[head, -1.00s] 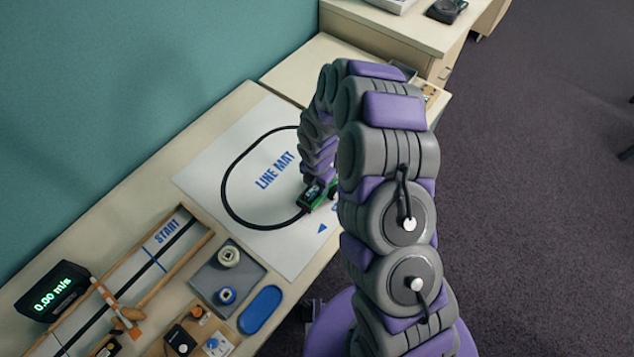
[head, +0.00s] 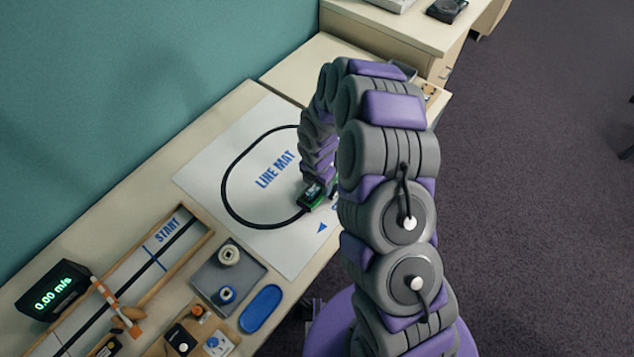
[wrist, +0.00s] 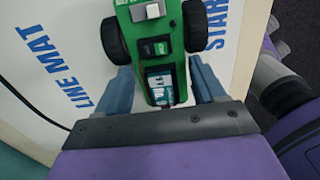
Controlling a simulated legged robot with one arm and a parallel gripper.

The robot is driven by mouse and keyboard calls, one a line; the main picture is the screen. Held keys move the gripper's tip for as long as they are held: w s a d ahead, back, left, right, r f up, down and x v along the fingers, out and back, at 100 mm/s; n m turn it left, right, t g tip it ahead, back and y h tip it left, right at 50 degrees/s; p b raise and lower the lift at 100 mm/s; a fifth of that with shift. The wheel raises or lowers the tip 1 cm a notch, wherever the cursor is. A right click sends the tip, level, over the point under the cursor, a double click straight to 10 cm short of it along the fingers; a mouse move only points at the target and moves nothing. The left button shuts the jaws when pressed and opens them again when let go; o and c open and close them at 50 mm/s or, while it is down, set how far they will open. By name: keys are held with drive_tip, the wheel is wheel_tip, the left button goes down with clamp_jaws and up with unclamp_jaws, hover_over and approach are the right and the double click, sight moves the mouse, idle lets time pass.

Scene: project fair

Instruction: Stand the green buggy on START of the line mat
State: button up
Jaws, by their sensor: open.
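The green buggy (wrist: 160,50) is on the line mat, between the START print (wrist: 213,20) and the LINE MAT print in the wrist view. In the head view the buggy (head: 312,196) shows only partly, at the right of the black loop, with my arm hiding the rest. The line mat (head: 205,178) is white and lies flat on the table. My gripper (wrist: 163,84) is open, with its blue fingers on either side of the buggy's narrow end. A gap shows on at least the left side. Whether the wheels touch the mat is hard to tell.
A wooden-edged track (head: 182,252) with its own START label lies at the left, by a speed display (head: 55,290). A grey tray (head: 215,278) with two spools and a blue oval pad (head: 261,308) sit near the mat's front corner. A cabinet (head: 400,28) stands behind.

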wheel_tip(320, 180, up, 16)
drive_tip(key=p, duration=0.3)
drive_tip(key=s+d+r+m, duration=0.3)
drive_tip(key=s+r+m, duration=0.2)
drive_tip(key=r, duration=0.4)
drive_tip(key=s+d+r+m, duration=0.3)
drive_tip(key=s+m, duration=0.4)
drive_tip(key=s, duration=0.2)
drive_tip(key=s+d+r+m+g, duration=0.1)
drive_tip(key=s+d+r+m, duration=0.3)
drive_tip(key=s+m, duration=0.4)
drive_tip(key=s+d+r+m+b, duration=0.1)
drive_tip(key=s+d+r+m, duration=0.3)
drive_tip(key=s+m, duration=0.4)
drive_tip(key=shift+s+r+g, duration=0.2)
drive_tip(key=shift+s+g, duration=0.2)
drive_tip(key=shift+s, duration=0.75)
